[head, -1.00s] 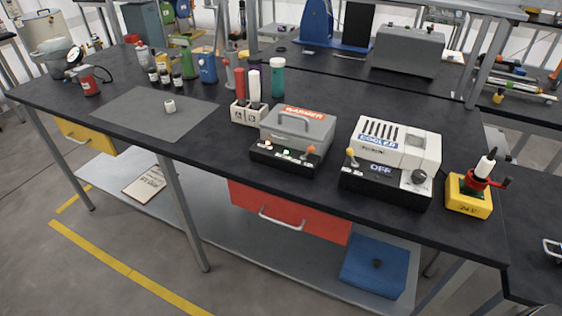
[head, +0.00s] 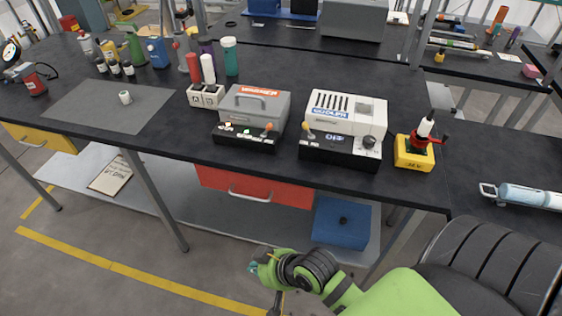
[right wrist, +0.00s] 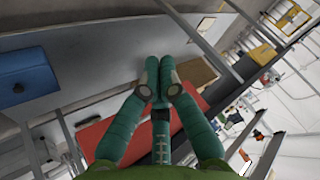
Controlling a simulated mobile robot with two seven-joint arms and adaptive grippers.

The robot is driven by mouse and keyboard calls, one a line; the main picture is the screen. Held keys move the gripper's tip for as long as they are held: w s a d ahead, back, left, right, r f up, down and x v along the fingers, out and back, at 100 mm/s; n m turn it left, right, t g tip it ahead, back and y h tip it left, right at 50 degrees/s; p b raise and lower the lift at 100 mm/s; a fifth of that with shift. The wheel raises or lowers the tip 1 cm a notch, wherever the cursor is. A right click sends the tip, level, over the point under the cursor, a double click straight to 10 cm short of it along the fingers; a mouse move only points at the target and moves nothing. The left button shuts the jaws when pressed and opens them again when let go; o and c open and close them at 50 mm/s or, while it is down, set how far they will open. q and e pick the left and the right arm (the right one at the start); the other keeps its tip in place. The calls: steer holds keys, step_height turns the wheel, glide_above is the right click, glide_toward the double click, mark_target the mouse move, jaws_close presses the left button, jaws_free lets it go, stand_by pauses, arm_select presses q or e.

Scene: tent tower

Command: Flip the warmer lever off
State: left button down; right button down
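The warmer (head: 262,105) is a grey box with a handled lid, an orange label and a black front panel on the bench. Its lever (head: 268,127) has an orange knob and stands up at the right end of that panel. Small lights glow on the panel, one orange and one green. My right gripper (head: 262,270) is low in front of the bench, well below the warmer and apart from it. In the right wrist view its two teal fingers (right wrist: 160,72) come together at the tips with nothing between them. My left gripper is out of view.
The cooler (head: 345,115), white with a yellow-knobbed lever and a lit display, stands right of the warmer. A yellow box with a red switch (head: 415,150) is further right. A red drawer (head: 255,185) and blue box (head: 340,222) are below. Bottles stand behind left.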

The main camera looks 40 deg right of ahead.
steer(key=w+d+r+m+t, duration=0.2)
steer(key=w+r+m+t, duration=0.85)
steer(key=w+r, duration=0.2)
steer(key=m+h, duration=1.3)
steer(key=m, duration=0.5)
glide_toward(267, 130)
steer(key=s+d, duration=0.2)
steer(key=s, duration=0.2)
steer(key=shift+w+f, duration=0.1)
steer(key=shift+f, duration=0.15)
steer(key=p+x, duration=0.2)
steer(key=x, duration=0.6)
steer(key=shift+w+d+r, duration=0.15)
steer(key=shift+w, duration=0.15)
steer(key=shift+w+d, duration=0.35)
steer(key=shift+w, duration=0.25)
